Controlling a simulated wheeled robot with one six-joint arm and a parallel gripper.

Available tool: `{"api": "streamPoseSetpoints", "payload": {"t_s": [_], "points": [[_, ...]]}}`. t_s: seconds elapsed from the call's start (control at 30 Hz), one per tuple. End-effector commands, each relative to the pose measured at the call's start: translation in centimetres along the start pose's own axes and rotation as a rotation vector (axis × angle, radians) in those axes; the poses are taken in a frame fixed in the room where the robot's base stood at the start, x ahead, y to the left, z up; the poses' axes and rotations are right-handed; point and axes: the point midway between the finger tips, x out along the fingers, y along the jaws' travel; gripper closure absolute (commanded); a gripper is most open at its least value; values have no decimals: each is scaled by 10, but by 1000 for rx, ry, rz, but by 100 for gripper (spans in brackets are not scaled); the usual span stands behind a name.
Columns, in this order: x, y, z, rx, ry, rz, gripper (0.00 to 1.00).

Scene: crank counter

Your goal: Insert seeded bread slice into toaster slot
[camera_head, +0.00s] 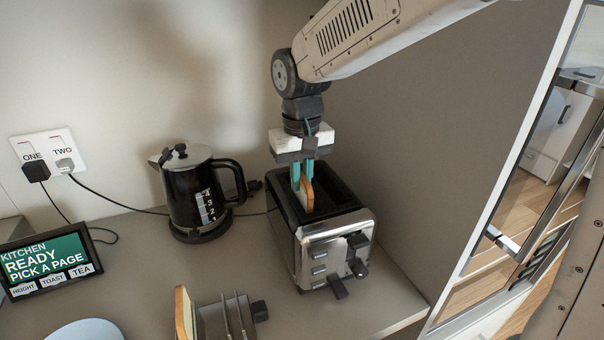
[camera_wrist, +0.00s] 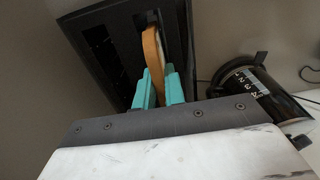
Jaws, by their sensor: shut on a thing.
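The toaster (camera_head: 333,250) stands on the counter, silver at the front with a black top. My gripper (camera_head: 302,182) points down over it, its teal fingers shut on a bread slice (camera_head: 306,197). The slice is upright, with its lower part inside the slot nearer the kettle. In the wrist view the slice (camera_wrist: 153,55) shows its brown crust between the teal fingers (camera_wrist: 159,90), over the toaster top (camera_wrist: 100,22). The slice's lower edge is hidden, so I cannot tell how deep it sits. Seeds cannot be made out.
A black kettle (camera_head: 196,195) stands left of the toaster. A rack (camera_head: 225,318) at the front holds another bread slice (camera_head: 184,315). A screen (camera_head: 48,262) and a pale plate (camera_head: 85,331) are at left. A grey wall (camera_head: 440,130) rises close on the right.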

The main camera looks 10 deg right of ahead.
Motion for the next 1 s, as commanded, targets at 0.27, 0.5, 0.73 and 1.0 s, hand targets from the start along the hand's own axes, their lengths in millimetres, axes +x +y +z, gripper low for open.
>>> {"api": "streamPoseSetpoints", "payload": {"t_s": [0.27, 0.5, 0.73, 1.0], "points": [[3, 0, 0, 0, 0, 0, 100], [3, 0, 0, 0, 0, 0, 80], [3, 0, 0, 0, 0, 0, 63], [-12, 0, 0, 0, 2, 0, 63]]}}
